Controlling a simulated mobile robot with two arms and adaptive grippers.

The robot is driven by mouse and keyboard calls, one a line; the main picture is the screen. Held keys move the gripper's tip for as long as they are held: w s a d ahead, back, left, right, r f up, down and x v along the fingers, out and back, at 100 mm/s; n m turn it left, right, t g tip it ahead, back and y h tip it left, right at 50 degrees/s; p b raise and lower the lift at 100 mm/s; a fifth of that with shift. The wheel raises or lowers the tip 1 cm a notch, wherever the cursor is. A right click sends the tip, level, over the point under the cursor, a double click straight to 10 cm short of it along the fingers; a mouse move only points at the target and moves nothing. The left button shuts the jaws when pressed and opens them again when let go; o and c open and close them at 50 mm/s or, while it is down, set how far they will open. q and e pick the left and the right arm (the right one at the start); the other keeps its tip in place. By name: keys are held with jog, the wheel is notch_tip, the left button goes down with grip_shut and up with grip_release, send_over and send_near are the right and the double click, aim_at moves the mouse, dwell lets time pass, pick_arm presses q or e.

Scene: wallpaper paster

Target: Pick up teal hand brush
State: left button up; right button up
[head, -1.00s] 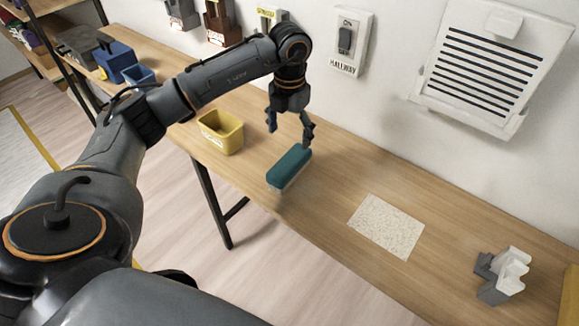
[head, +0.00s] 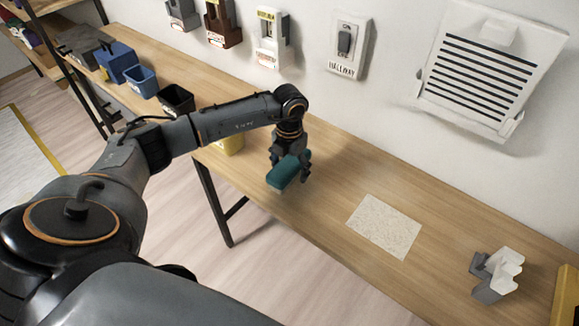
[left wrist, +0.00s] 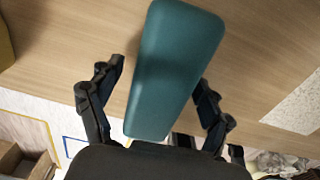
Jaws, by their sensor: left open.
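The teal hand brush (head: 287,172) lies on the wooden table near its front edge. It also shows large in the left wrist view (left wrist: 174,70). My left gripper (head: 290,168) is over the brush from above. Its fingers (left wrist: 160,92) are open, one on each side of the brush, with gaps visible between fingers and brush in the wrist view. The brush's bristles are hidden in the wrist view. My right gripper is not in view.
A yellow bin (head: 231,144) stands left of the brush, partly behind my arm. A black bin (head: 176,99) and blue bin (head: 141,81) are farther back. A speckled sheet (head: 384,227) lies right of the brush. A grey and white holder (head: 497,275) stands at far right.

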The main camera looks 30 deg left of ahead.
pick_arm(q)
jog(key=c, duration=1.4)
jog(key=shift+o, duration=0.2)
jog(key=shift+r, duration=0.15)
jog(key=shift+w+r, duration=0.1)
jog(key=shift+r, duration=0.55)
jog(key=s+r, duration=0.1)
jog(key=r, duration=0.1)
jog(key=s+d+r+b, duration=0.1)
jog(key=r, duration=0.1)
jog(key=s+r, duration=0.2)
jog(key=shift+d+r, duration=0.2)
jog(key=shift+d, duration=0.05)
jog(key=s+d+r+b, duration=0.2)
jog(key=s+r, duration=0.3)
jog(key=s, duration=0.4)
jog(key=shift+d, duration=0.85)
jog(key=shift+s, duration=0.1)
